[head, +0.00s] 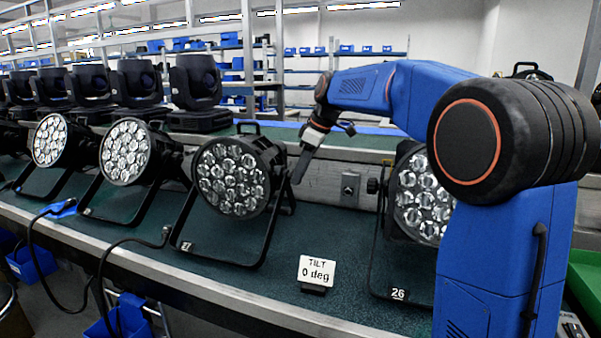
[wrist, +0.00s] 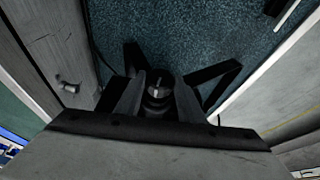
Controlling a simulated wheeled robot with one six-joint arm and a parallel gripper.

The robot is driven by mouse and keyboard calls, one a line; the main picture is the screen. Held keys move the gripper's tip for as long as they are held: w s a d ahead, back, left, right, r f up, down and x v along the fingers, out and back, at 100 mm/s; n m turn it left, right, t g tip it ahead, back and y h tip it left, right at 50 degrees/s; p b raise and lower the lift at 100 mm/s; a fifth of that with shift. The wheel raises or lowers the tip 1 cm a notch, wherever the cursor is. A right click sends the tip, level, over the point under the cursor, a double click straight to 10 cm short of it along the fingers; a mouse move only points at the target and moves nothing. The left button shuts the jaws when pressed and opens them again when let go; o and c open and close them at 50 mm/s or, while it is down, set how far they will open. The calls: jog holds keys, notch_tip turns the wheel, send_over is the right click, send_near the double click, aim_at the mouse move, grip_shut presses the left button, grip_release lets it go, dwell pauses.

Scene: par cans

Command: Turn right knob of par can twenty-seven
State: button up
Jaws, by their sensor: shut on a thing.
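Par can twenty-seven (head: 232,178) stands on the green bench in the head view, its round face of clear lenses turned toward me. Its black bracket carries a "27" label (head: 186,246). My gripper (head: 300,170) reaches down at the right side of this par can. In the wrist view, the dark round right knob (wrist: 158,90) sits between the two fingers of my gripper (wrist: 157,100), which is shut on it. In the head view the fingers and bracket hide the knob.
A "TILT 0 deg" sign (head: 317,270) stands on the bench front. Par can 26 (head: 418,200) is to the right, partly behind my arm. More par cans (head: 125,150) stand to the left. A grey ledge with a small box (head: 349,188) runs behind.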

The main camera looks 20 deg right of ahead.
jog(key=shift+d, duration=0.1)
jog(key=shift+w+d+f+m+g+y, duration=0.15)
jog(key=shift+w+m+g+y, duration=0.15)
jog(key=shift+g+y, duration=0.8)
jog(key=shift+w+d+f+m+g+y, duration=0.15)
jog(key=shift+m+g+y, duration=0.45)
jog(key=shift+g, duration=0.9)
jog(key=shift+w+d+f+m+g+y, duration=0.1)
jog(key=shift+w+m+g+y, duration=0.15)
jog(key=shift+g+y, duration=0.9)
jog(key=shift+g, duration=0.25)
jog(key=shift+f, duration=0.1)
jog(key=o, duration=1)
jog(key=shift+o, duration=0.2)
